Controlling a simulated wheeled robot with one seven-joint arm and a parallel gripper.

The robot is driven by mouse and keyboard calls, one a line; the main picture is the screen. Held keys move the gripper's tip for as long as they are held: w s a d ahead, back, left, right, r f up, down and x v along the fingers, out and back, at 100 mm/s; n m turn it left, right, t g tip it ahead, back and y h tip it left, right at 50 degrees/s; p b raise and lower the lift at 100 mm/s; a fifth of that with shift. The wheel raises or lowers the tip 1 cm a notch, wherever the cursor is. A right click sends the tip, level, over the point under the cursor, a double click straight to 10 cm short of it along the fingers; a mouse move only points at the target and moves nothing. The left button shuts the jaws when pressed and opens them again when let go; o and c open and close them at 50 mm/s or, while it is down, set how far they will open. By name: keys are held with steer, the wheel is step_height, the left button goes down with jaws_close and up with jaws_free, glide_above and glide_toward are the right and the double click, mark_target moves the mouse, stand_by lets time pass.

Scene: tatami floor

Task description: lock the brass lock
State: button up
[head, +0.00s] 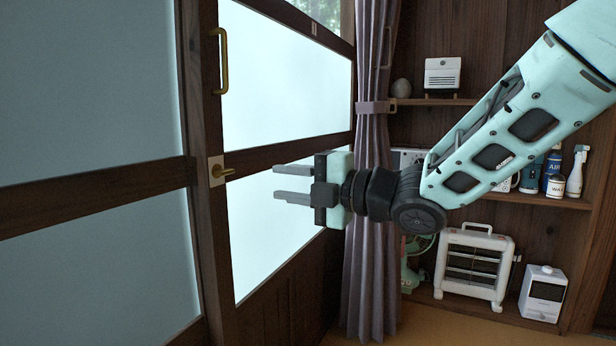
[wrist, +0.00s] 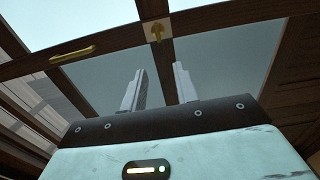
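The brass lock (head: 221,171) is a small lever on a pale plate, set on the dark wooden frame where the glass door panels meet. In the wrist view the lock (wrist: 157,32) shows above and beyond my fingertips, near the top middle. My gripper (head: 276,183) is to the right of the lock in the head view, pointing left toward the frame. Its two grey fingers are apart with nothing between them. In the wrist view the gripper (wrist: 157,72) also shows a clear gap between the fingers. It is not touching the lock.
A brass pull handle (head: 220,60) is on the frame above the lock. A tied purple curtain (head: 370,230) hangs behind my gripper. Wooden shelves (head: 440,101) at the right hold bottles and small appliances; a white heater (head: 475,262) stands low there. The space between gripper and lock looks clear.

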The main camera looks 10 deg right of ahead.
steer(key=v, duration=0.3)
steer(key=shift+s+d, duration=0.2)
steer(key=shift+s, duration=0.05)
